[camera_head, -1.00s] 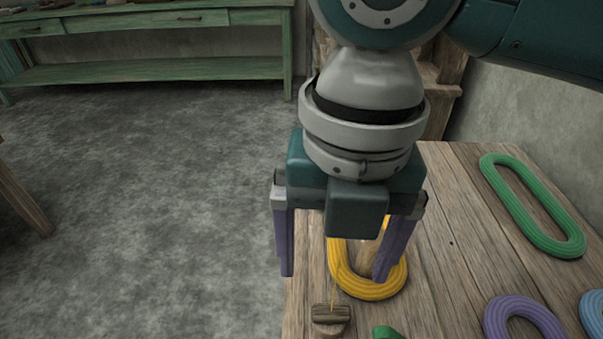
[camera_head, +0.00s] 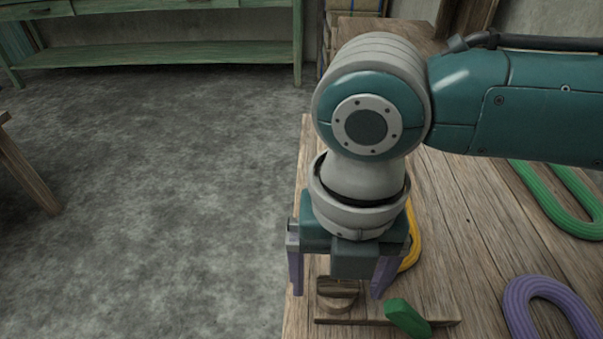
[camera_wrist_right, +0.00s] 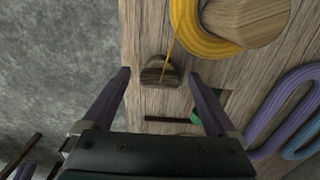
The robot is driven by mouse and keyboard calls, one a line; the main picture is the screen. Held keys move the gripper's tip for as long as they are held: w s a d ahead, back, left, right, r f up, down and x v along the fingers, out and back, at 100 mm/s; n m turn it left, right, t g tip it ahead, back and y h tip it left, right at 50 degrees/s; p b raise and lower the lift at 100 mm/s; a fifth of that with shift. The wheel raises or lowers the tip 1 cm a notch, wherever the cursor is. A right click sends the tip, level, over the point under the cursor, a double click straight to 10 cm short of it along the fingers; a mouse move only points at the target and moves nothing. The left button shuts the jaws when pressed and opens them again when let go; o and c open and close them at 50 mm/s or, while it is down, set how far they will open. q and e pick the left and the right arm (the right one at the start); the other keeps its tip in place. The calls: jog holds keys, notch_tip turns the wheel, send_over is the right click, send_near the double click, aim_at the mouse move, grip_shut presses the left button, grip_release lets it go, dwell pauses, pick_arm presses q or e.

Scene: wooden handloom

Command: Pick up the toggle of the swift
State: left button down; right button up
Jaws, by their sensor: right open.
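The toggle (camera_head: 338,284) is a small dark wooden bar on a paler wooden block near the left edge of the table. In the right wrist view the toggle (camera_wrist_right: 161,70) has a thin yellow thread running up from it to the yellow skein (camera_wrist_right: 198,40). My right gripper (camera_head: 338,294) points down over it with its purple fingers spread wide. In the right wrist view the toggle appears between the fingertips of the right gripper (camera_wrist_right: 158,75), with clear gaps on both sides and no visible contact.
The yellow skein (camera_head: 413,240) lies behind, around a wooden piece. A green object (camera_head: 407,317) and a thin dark strip (camera_head: 355,322) lie in front. Purple (camera_head: 512,297) and green (camera_head: 560,205) skeins lie to the right. The table (camera_head: 460,260) drops off to floor at left.

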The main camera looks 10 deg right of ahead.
jog(key=c, duration=1.4)
jog(key=shift+r, duration=0.15)
